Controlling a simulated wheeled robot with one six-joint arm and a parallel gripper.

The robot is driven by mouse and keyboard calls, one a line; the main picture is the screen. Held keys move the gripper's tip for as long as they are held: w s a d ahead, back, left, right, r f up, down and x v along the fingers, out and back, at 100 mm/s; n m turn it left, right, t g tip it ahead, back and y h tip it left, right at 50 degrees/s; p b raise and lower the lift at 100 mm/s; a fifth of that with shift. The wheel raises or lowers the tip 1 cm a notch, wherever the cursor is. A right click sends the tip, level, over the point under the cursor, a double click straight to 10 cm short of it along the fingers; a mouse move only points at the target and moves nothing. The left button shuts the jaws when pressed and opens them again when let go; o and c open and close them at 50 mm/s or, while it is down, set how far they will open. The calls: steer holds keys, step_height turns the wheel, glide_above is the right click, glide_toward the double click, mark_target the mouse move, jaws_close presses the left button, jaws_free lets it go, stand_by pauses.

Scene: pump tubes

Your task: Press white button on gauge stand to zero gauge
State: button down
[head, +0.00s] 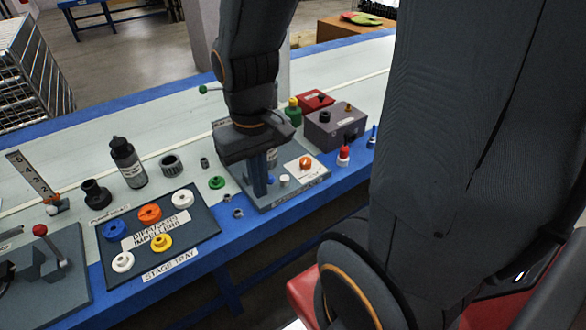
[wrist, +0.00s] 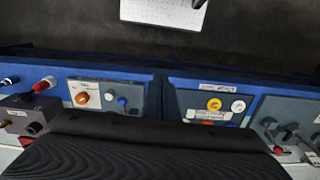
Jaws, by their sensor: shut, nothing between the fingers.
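The gauge stand (head: 288,196) is a grey plate on the blue front edge of the bench. It carries a white button (head: 284,181), a blue knob (head: 271,180) and an orange knob (head: 305,162) on a white label. The wrist view also shows the white button (wrist: 109,97), with the orange knob to its left and the blue knob to its right. My gripper (head: 260,190) points down over the stand's left part, left of the white button in the head view. It is shut and empty. Its body hides the back of the stand, and I cannot tell fingertip height.
The stage tray (head: 190,232) with coloured rings lies to the left, with a black bottle (head: 128,163) behind it. A small green ring (head: 216,182) and metal nuts lie between tray and stand.

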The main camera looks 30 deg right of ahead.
steer(key=p, duration=1)
glide_above(284, 178)
step_height(284, 178, down, 2)
steer(key=f, duration=0.1)
steer(key=shift+s+r, duration=0.1)
steer(key=shift+r, duration=0.1)
step_height(284, 178, down, 14)
steer(key=p, duration=0.4)
steer(key=shift+f, duration=0.1)
